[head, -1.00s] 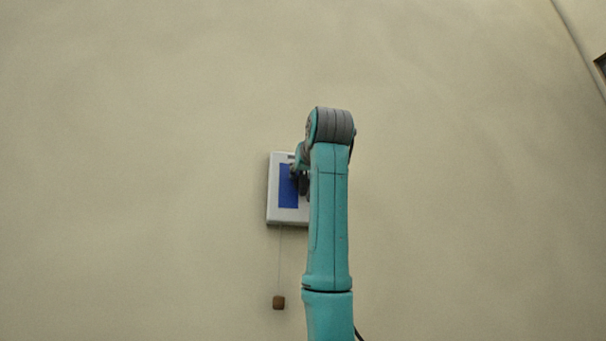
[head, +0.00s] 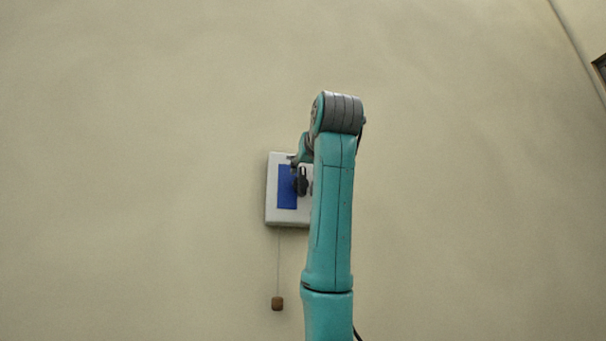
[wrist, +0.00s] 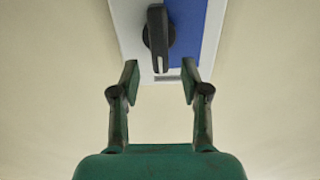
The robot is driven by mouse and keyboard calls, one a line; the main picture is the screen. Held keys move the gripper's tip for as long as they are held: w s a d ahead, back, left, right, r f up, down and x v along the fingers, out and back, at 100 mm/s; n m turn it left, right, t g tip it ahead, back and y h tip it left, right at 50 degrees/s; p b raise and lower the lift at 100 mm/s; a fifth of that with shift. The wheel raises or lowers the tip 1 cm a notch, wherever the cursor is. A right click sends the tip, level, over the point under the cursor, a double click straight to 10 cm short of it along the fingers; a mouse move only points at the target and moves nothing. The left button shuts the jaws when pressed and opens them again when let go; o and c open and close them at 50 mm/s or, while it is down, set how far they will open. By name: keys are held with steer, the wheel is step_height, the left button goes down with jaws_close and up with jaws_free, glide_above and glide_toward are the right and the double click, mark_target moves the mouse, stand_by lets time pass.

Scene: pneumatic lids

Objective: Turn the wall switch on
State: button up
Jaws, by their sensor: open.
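The wall switch is a white box with a blue panel (head: 286,187) on the wall in the head view, partly hidden by my arm. In the wrist view its white plate (wrist: 134,30) and blue part show at the top, with a dark elongated knob (wrist: 158,38) pointing along the picture's height. My gripper (wrist: 160,84) is open and empty, its two fingers spread to either side below the knob. The fingers look apart from the knob in the picture. In the head view the gripper is largely hidden behind my arm, beside the dark knob (head: 302,181).
A thin cord hangs below the box and ends in a small brown block (head: 277,303). The beige wall (head: 150,150) around is bare.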

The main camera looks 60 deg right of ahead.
steer(key=v, duration=0.7)
steer(key=shift+s+a, duration=0.15)
stand_by(0.4)
